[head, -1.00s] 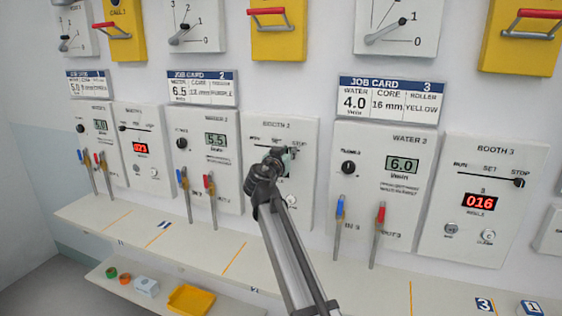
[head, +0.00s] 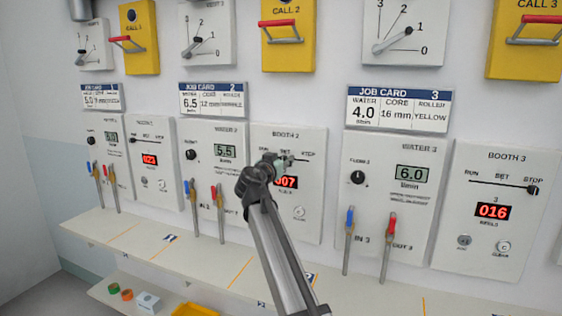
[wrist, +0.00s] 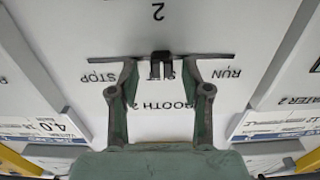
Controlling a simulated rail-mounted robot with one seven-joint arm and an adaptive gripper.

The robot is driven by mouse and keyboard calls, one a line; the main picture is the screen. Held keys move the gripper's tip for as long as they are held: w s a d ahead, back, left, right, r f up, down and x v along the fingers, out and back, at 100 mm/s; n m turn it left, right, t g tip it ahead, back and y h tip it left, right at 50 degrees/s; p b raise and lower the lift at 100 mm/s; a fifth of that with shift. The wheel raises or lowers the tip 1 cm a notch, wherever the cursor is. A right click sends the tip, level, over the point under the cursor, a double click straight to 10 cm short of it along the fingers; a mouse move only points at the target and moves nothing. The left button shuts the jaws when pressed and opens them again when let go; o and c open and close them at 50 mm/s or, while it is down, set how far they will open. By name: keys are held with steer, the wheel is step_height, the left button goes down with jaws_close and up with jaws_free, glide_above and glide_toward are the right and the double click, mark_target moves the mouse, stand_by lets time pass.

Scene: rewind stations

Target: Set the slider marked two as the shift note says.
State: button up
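The booth 2 panel (head: 312,200) has a horizontal slider track with RUN, SET and STOP labels. My gripper (head: 284,163) is at this track and hides part of it. In the upside-down wrist view, the black slider knob (wrist: 161,57) stands by the SET label, with STOP on the left and RUN on the right. A large 2 is printed above it there. My open fingers are on either side of the knob, with a visible gap on both sides. No sheet that reads as a shift note is in view.
Booth 3's slider knob (head: 533,190) is at STOP. Job card 2 (head: 212,100) hangs above the water 2 panel (head: 213,172). Blue and red valve handles stick out above the shelf (head: 195,255). A yellow call box (head: 288,40) is above booth 2.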

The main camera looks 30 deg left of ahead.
steer(key=shift+s, duration=0.15)
steer(key=v, duration=1.1)
steer(key=shift+s, duration=0.4)
steer(key=shift+d, duration=0.1)
